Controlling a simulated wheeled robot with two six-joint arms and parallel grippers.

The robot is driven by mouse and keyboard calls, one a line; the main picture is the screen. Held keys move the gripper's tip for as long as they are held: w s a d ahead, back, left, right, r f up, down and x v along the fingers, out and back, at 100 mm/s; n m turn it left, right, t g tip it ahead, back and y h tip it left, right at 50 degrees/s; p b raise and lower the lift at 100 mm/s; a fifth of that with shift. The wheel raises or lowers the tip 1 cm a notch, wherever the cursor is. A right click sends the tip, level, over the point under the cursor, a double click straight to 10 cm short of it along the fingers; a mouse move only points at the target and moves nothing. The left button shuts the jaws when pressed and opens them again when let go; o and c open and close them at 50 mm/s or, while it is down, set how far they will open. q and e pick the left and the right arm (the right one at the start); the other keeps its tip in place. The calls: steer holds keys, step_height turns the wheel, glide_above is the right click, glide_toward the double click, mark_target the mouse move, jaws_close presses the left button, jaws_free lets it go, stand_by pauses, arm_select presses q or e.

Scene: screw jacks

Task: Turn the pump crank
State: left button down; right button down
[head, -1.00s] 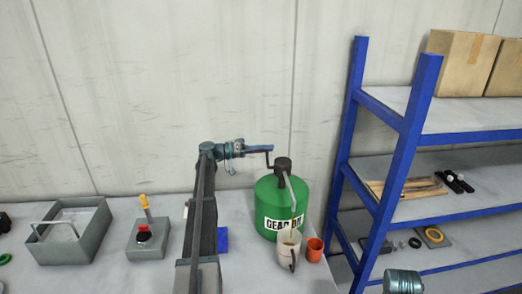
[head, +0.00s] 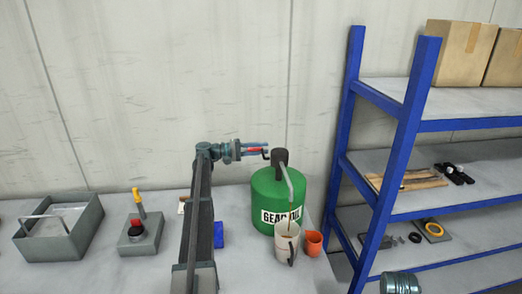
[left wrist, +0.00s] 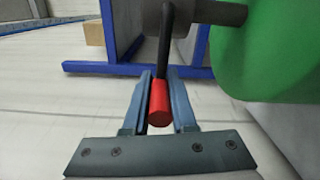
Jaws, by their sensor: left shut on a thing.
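The green gear oil drum (head: 265,196) stands upright on the bench, with a dark pump head (head: 280,158) on top. The pump spout (head: 296,184) reaches down over a white jug (head: 286,242) in front of the drum. The crank's red handle (head: 254,150) lies between the fingers of my left gripper (head: 262,147), left of the pump head. In the left wrist view the red handle (left wrist: 159,104) sits between the two fingers, and the dark crank arm (left wrist: 166,45) runs up from it. My left gripper is shut on the handle. My right gripper's fingers are out of view.
An orange cup (head: 312,243) stands right of the jug. A blue shelf rack (head: 400,157) is close on the right. On the left are a grey tray (head: 28,245) and a grey box (head: 141,242) with a red button and yellow lever.

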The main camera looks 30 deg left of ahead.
arm_select(q)
steer(key=shift+f+n+b, duration=0.65)
steer(key=shift+f+n, duration=0.15)
steer(key=shift+n, duration=0.4)
steer(key=c, duration=0.7)
jaws_free()
steer(key=shift+c, duration=0.2)
steer(key=shift+s, duration=0.1)
steer(key=v, duration=1.3)
steer(key=shift+s+a, duration=0.2)
steer(key=shift+a, duration=0.1)
